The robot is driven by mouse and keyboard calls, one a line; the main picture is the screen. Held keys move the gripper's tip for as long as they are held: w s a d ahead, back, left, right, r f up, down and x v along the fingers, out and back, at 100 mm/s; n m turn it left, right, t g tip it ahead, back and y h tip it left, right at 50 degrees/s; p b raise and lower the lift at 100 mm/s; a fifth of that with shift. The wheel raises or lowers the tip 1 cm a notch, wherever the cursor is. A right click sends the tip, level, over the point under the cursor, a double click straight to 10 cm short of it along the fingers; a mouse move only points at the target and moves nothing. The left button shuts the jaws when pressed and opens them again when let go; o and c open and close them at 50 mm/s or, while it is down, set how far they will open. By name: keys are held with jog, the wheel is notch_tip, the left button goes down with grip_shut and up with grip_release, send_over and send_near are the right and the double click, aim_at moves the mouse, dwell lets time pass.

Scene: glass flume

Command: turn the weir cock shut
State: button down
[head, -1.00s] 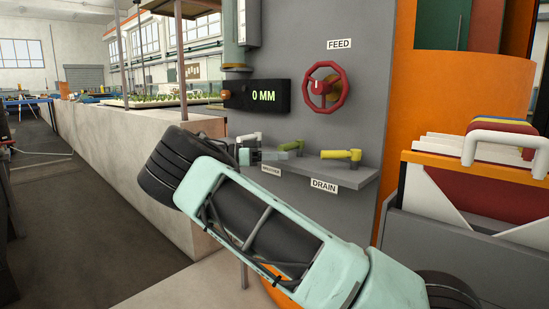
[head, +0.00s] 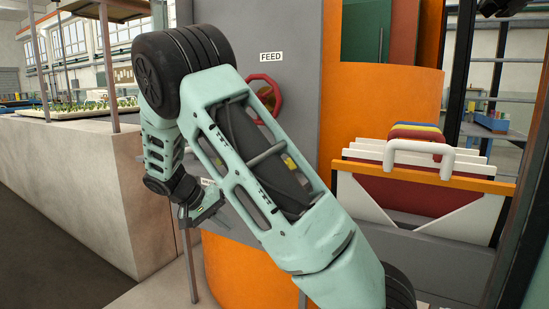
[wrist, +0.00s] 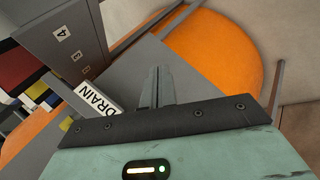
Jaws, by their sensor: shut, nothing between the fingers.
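The weir cock cannot be made out in either current view; my arm covers most of the cock shelf in the head view. A small yellow piece, which looks like part of the drain cock (head: 290,162), shows through a gap in my arm. A DRAIN label (wrist: 98,97) shows in the wrist view, left of my fingers. My gripper (head: 220,203) hangs at the shelf's left side in the head view. In the wrist view my gripper (wrist: 155,88) has its fingers together with nothing between them.
The red feed wheel (head: 264,93) is on the grey panel, partly behind my arm. A bin of folders with a white handle (head: 420,150) stands at the right. The pale flume wall (head: 70,180) runs along the left, with open floor beside it.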

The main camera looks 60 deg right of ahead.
jog(key=s+d+r+n+t+y+p, duration=0.2)
jog(key=s+d+r+n+t+p, duration=0.1)
jog(key=r+n+t+p, duration=0.3)
jog(key=s+d+r+n+t+y+p, duration=0.2)
jog(key=d+r+n+t+p, duration=0.15)
jog(key=r+n+p, duration=0.35)
jog(key=s+d+r+n+t+y+p, duration=0.4)
jog(key=s+r+p, duration=0.4)
jog(key=s, duration=0.4)
jog(key=shift+n+g+h, duration=0.3)
jog(key=shift+g+h, duration=0.3)
jog(key=shift+g, duration=0.05)
jog(key=b+x, duration=0.4)
jog(key=x, duration=0.5)
jog(key=shift+d+f, duration=0.15)
jog(key=shift+f, duration=0.2)
jog(key=shift+w+d+r+p, duration=0.2)
jog(key=shift+w+d, duration=0.15)
jog(key=shift+w, duration=0.15)
jog(key=shift+w+d+r+p, duration=0.15)
jog(key=shift+w+d+p, duration=0.05)
jog(key=shift+w+d, duration=0.25)
jog(key=shift+w+d+r, duration=0.1)
jog(key=shift+w+d, duration=0.45)
jog(key=shift+w, duration=0.15)
